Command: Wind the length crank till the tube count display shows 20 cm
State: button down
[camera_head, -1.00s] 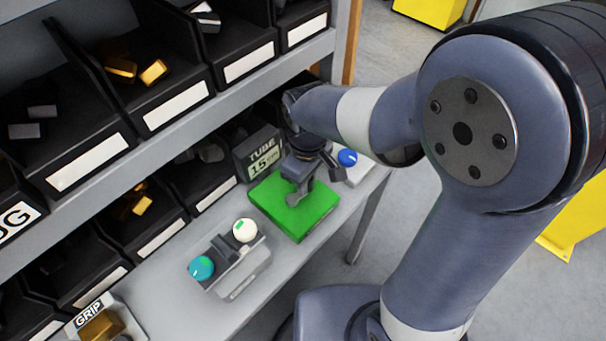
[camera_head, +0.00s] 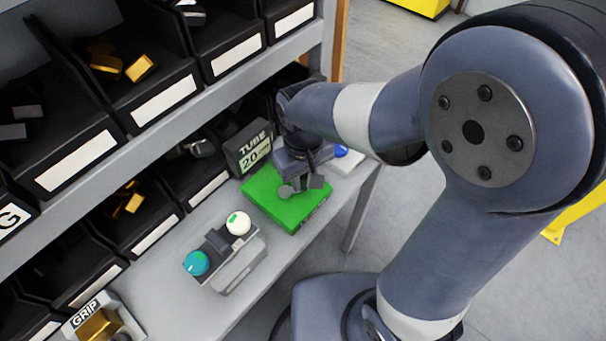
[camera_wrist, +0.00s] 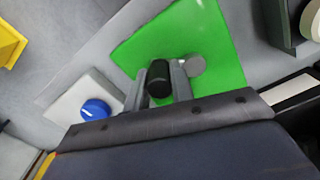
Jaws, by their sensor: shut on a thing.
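The tube count display (camera_head: 254,156) is a dark block marked TUBE, and its pale panel reads 20, with small unit letters after it. A green block (camera_head: 259,199) lies in front of it on the shelf, and it also fills the upper middle of the wrist view (camera_wrist: 215,35). My gripper (camera_head: 303,188) is over the green block. In the wrist view its fingers (camera_wrist: 162,82) are shut around a black knob, the crank handle (camera_wrist: 159,76). A grey round hub (camera_wrist: 192,65) shows beside the handle on the green face. My fingers partly hide the crank.
A white base with a blue knob (camera_wrist: 95,109) stands close beside the green block. A grey unit with a teal knob (camera_head: 196,263) and a white knob (camera_head: 238,223) stands nearer. A GRIP holder (camera_head: 98,325) and black bins (camera_head: 160,95) line the left.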

jog(key=c, duration=1.2)
grip_release()
notch_tip(320, 180, up, 11)
jog(key=shift+f, duration=0.1)
jog(key=shift+f, duration=0.1)
notch_tip(320, 180, down, 11)
jog(key=shift+r, duration=0.15)
jog(key=shift+r, duration=0.15)
